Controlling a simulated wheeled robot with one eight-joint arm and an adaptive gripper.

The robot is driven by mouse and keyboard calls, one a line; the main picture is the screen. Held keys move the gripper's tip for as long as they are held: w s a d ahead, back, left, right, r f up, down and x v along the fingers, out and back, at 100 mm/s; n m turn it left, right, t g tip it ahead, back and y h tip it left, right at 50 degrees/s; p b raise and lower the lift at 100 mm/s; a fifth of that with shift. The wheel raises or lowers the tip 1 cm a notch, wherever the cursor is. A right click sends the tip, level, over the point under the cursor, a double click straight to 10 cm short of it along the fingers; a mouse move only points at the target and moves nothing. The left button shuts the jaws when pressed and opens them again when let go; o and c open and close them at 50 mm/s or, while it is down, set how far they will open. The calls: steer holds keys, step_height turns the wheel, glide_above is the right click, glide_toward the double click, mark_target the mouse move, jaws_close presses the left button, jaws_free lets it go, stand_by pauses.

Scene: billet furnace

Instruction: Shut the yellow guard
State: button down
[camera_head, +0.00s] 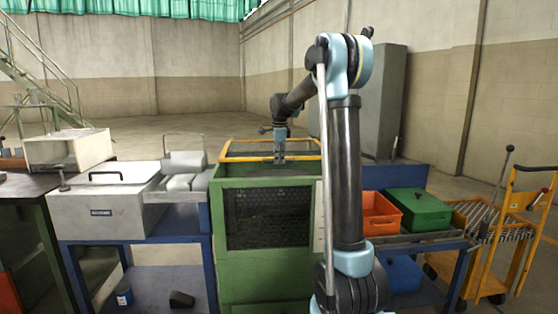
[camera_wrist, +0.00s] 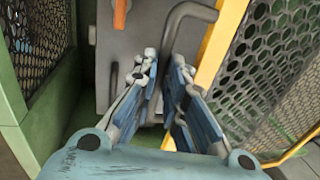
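The yellow guard (camera_head: 235,150) shows in the head view as a yellow frame at the top of the green machine housing (camera_head: 235,190). In the wrist view its yellow edge bar (camera_wrist: 222,42) runs along a dark mesh panel on the right. My gripper (camera_head: 280,158) points down inside the frame's outline, near its middle. In the wrist view my gripper (camera_wrist: 165,78) has its two fingers apart. A grey bent handle (camera_wrist: 192,12) reaches down between or just beyond the fingers; I cannot tell if they touch it. The guard's exact angle is unclear.
A grey box (camera_head: 100,210) on a blue bench stands left of the housing. An orange bin (camera_head: 378,213) and a green box (camera_head: 418,209) are on the right bench. A yellow trolley (camera_head: 510,240) stands far right.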

steer(key=s, duration=2.4)
steer(key=shift+s+d, duration=0.2)
steer(key=shift+d, duration=0.2)
steer(key=c, duration=1.7)
jaws_free()
steer(key=shift+s, duration=0.1)
steer(key=shift+o, duration=0.2)
steer(key=shift+r, duration=0.1)
step_height(320, 180, up, 12)
steer(key=s, duration=0.2)
steer(key=shift+f, duration=0.25)
steer(key=shift+s+d, duration=0.1)
